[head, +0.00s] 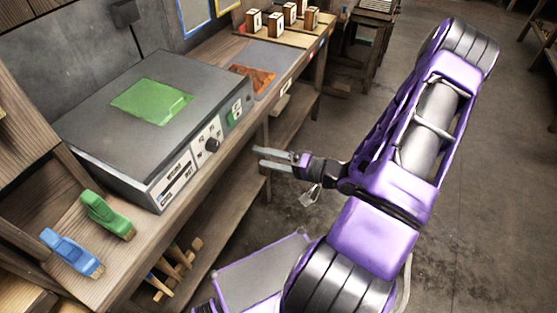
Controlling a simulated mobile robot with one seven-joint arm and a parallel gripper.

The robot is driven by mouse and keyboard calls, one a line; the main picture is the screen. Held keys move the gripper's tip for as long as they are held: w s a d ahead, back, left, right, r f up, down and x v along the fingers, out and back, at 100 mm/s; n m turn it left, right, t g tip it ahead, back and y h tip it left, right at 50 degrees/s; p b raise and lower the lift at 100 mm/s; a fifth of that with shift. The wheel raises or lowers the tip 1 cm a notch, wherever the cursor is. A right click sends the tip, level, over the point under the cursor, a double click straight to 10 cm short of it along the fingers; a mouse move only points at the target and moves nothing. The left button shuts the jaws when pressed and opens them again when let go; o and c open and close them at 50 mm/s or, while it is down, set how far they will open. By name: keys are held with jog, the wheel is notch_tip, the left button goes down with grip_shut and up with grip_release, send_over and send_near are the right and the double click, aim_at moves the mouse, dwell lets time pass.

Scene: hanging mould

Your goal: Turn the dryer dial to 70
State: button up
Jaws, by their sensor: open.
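The dryer is a grey box (95,130) with a flat top on the wooden bench. A green sheet (152,102) lies on its top. Its front panel carries a round black dial (212,145) with marks around it that are too small to read, so I cannot tell its setting.
A green tool (106,216) and a blue tool (72,252) lie on the bench's front left. Several wooden blocks (275,24) stand at the back, past a grey mat (248,58) and an orange-brown piece (262,82). Floor (475,200) at right is clear.

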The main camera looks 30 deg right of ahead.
jog(key=shift+v, duration=1.8)
